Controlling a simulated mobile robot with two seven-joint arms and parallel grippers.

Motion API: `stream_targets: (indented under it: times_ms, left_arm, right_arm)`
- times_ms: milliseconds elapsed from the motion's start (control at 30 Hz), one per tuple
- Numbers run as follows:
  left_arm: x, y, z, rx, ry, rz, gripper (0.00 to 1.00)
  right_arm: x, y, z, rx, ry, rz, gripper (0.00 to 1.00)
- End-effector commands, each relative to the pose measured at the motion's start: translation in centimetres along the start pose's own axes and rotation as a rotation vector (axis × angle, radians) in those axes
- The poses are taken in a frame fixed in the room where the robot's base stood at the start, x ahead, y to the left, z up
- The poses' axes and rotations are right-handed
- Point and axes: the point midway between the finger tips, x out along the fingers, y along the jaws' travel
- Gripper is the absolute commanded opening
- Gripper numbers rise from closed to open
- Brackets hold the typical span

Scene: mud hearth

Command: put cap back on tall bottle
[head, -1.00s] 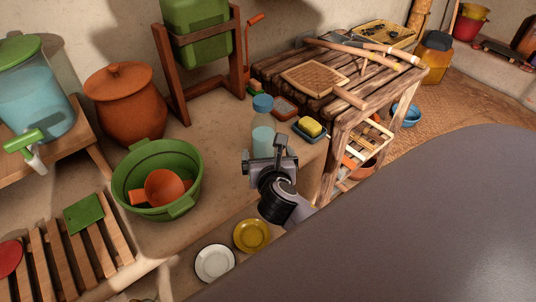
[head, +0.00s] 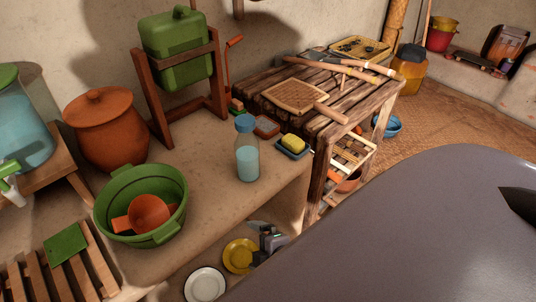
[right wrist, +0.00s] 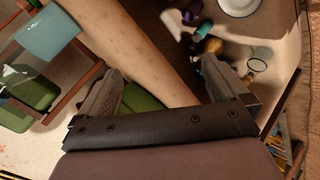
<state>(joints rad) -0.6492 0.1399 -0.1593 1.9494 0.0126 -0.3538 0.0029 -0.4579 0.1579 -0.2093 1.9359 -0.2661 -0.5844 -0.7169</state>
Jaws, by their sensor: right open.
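The tall bottle (head: 247,163) is clear with pale blue contents and stands upright near the counter's front edge. A blue cap (head: 245,123) sits on its top; how tightly it is seated cannot be told. My right gripper (head: 268,238) is below and in front of the counter edge, apart from the bottle. In the right wrist view my right gripper (right wrist: 163,88) has its two fingers wide apart with nothing held between them. My left gripper is not in view.
A green basin (head: 170,190) with an orange pot stands left of the bottle. A yellow sponge (head: 293,142) on a dish lies right of it. A wooden slatted table (head: 335,105) stands beyond. Yellow (head: 238,254) and white (head: 204,285) plates lie below the counter edge.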

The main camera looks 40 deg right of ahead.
Motion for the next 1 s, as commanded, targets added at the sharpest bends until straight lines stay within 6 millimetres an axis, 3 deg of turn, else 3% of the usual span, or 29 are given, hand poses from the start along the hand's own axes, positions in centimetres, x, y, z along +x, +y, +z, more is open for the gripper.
stream_targets:
  times_ms: [200,433,600,1000]
  left_arm:
    - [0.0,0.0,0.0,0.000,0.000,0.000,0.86]
    - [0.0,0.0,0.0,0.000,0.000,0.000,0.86]
    - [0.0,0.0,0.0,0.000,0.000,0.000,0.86]
    - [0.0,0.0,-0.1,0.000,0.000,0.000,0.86]
  right_arm:
    - [-1.8,-3.2,0.2,0.512,0.064,-0.058,1.00]
    - [-3.2,-4.9,0.5,0.892,0.093,-0.095,1.00]
    - [-3.6,-5.2,0.6,1.003,0.100,-0.105,1.00]
    - [-3.7,-5.2,0.5,1.013,0.100,-0.106,1.00]
